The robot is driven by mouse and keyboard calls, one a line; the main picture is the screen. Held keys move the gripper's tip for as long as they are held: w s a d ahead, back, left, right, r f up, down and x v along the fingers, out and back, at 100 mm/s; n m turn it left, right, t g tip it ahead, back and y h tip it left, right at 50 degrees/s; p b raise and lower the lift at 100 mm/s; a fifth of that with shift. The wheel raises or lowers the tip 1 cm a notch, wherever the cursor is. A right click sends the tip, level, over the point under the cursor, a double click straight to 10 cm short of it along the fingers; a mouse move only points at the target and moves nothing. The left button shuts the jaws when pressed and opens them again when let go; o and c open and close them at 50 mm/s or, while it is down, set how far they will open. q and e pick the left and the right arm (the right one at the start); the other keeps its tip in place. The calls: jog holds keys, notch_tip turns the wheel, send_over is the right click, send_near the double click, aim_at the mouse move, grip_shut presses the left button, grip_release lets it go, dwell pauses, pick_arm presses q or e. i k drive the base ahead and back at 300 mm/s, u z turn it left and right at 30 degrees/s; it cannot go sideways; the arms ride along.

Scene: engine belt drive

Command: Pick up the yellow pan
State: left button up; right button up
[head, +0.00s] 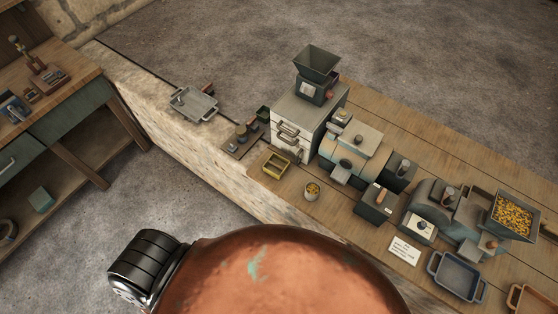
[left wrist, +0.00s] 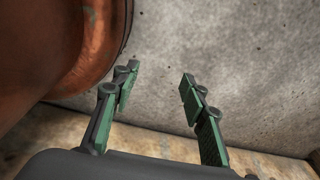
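The yellow pan (head: 276,164) is a small rectangular tray on the wooden bench, in front of the grey cabinet with drawers. It appears empty and nothing of mine touches it. My left gripper (left wrist: 158,85) shows in the left wrist view with its two green-padded fingers spread apart and nothing between them. Grey floor or wall surface lies behind the fingers, and the pan is not in that view. Neither gripper shows in the head view, where my copper-coloured body covers the bottom middle.
A grey tray (head: 194,104) lies on the stone ledge at left. Machines and a blue-grey pan (head: 457,277) fill the bench to the right. Open floor lies in front.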

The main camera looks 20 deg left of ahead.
aim_at(277, 165)
jog(key=k, duration=1.3)
jog(key=u, duration=0.55)
jog(key=i, duration=0.65)
jog(key=u, duration=0.5)
jog(key=i, duration=0.95)
jog(key=z, duration=0.25)
